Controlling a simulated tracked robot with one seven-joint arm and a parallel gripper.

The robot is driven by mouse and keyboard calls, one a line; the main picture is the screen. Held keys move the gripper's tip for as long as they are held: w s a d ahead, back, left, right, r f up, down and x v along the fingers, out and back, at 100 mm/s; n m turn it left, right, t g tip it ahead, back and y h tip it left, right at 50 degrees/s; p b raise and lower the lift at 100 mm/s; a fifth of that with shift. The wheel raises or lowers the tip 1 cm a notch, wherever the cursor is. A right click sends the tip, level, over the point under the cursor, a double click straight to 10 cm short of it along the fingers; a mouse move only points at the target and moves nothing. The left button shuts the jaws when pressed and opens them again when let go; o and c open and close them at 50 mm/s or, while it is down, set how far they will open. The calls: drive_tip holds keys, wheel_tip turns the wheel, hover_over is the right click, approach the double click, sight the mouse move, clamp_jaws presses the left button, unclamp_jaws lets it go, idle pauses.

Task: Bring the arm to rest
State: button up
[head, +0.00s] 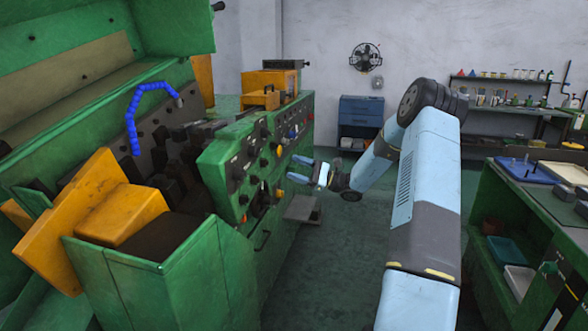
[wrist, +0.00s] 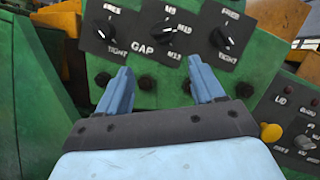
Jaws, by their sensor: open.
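My gripper (head: 301,169) is at the end of my raised blue arm, in front of the green machine's control panel (head: 238,165) in the head view. Its two blue fingers stand apart with nothing between them, as the wrist view (wrist: 160,88) also shows. In the wrist view the panel fills the background, with black dials, one marked "GAP" (wrist: 158,17), beyond the fingertips. The fingers look close to the panel, but I cannot tell whether they touch it.
The green machine with an orange chute (head: 110,205) and a blue hose (head: 133,115) stands on the left. A green workbench (head: 515,245) with trays is on the right. A blue cabinet (head: 360,115) stands by the back wall. Green floor (head: 335,270) lies clear between machine and bench.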

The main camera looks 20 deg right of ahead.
drive_tip(key=shift+a, duration=0.1)
drive_tip(key=s+a+r+n+g+h, duration=0.4)
drive_tip(key=s+a+g, duration=0.1)
drive_tip(key=s+a, duration=0.35)
drive_tip(key=s+a+r+n+g+h, duration=0.3)
drive_tip(key=s+a+n+g+h, duration=0.15)
drive_tip(key=s+a, duration=0.45)
drive_tip(key=s+d+r+n+t+h, duration=0.2)
drive_tip(key=s+h, duration=0.1)
drive_tip(key=s, duration=0.5)
drive_tip(key=s+d+r+n+t+h, duration=0.2)
drive_tip(key=s+n+h, duration=0.1)
drive_tip(key=s, duration=0.6)
drive_tip(key=s+d+r+n+t+h, duration=0.2)
drive_tip(key=s+h, duration=0.3)
drive_tip(key=s, duration=0.4)
drive_tip(key=shift+s+d+r+n, duration=0.15)
drive_tip(key=shift+d+n, duration=0.2)
drive_tip(key=shift+n, duration=0.1)
